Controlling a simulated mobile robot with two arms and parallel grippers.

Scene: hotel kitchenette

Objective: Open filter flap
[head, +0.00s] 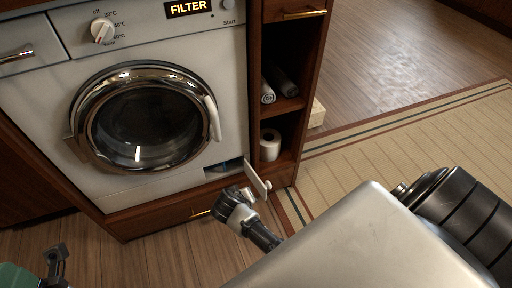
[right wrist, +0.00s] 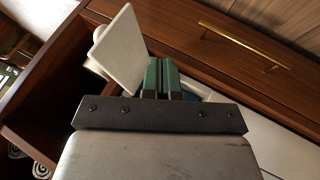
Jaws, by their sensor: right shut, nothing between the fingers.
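The white filter flap (head: 257,178) at the washing machine's lower right corner stands swung out from its opening (head: 224,165), hinged at its right side. It has a small round knob on its outer face. In the right wrist view the flap (right wrist: 121,47) is tilted just left of my green fingertips. My right gripper (right wrist: 160,77) is shut and empty beside the flap; I cannot tell if they touch. In the head view its wrist hides most of the fingers. Part of my left gripper (head: 55,262) shows at the lower left, away from the machine.
The washing machine (head: 45,75) has a closed round door (head: 140,118) and a lit FILTER display (head: 188,7). A wooden drawer with a brass handle (right wrist: 246,43) lies below. Open shelves at right hold rolled towels (head: 268,92) and a paper roll (head: 270,145).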

